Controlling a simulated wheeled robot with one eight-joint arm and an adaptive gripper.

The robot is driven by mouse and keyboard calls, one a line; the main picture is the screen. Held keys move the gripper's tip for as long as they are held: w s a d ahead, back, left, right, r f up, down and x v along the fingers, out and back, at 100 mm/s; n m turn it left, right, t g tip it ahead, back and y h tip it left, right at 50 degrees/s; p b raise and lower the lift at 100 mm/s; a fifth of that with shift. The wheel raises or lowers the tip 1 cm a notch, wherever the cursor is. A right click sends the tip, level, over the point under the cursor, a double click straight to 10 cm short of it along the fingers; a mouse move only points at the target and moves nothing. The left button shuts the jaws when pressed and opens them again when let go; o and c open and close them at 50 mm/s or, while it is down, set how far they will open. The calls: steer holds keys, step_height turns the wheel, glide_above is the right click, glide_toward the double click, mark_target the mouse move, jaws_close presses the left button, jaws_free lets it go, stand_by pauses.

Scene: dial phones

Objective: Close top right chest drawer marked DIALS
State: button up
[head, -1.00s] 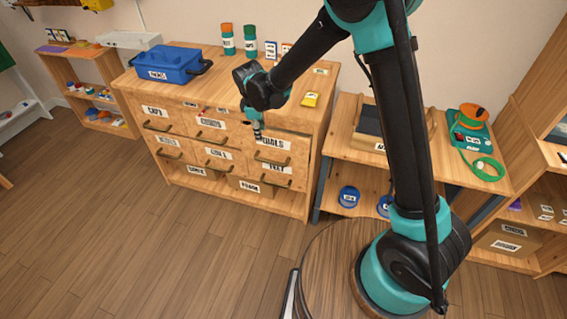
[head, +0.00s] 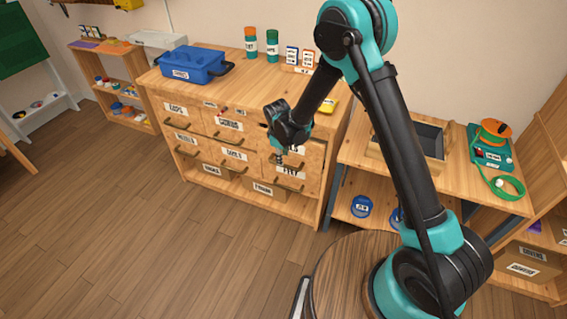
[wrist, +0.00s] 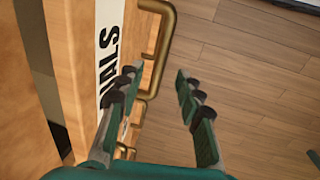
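The chest of drawers (head: 216,179) stands against the wall. Its top right drawer, marked DIALS (head: 314,153), is partly covered by my gripper (head: 281,160) in the head view. In the wrist view the DIALS drawer front (wrist: 75,60) runs along the left, with its label and brass handle (wrist: 165,45). A dark strip behind that front looks like a narrow gap, so the drawer seems slightly out. My gripper (wrist: 157,80) is open and holds nothing. Its left finger overlaps the label and the handle appears between the fingers; I cannot tell whether they touch.
A blue toolbox (head: 190,66) and several bottles and cards stand on the chest. A lower table with a grey-lined tray (head: 428,138) stands to the right. The wooden floor (head: 150,230) before the chest is clear.

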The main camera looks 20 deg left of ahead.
steer(key=shift+w+f, duration=0.2)
steer(key=shift+f, duration=1.05)
steer(key=shift+w+f, duration=0.2)
steer(key=shift+f, duration=1)
steer(key=shift+c, duration=0.4)
jaws_close()
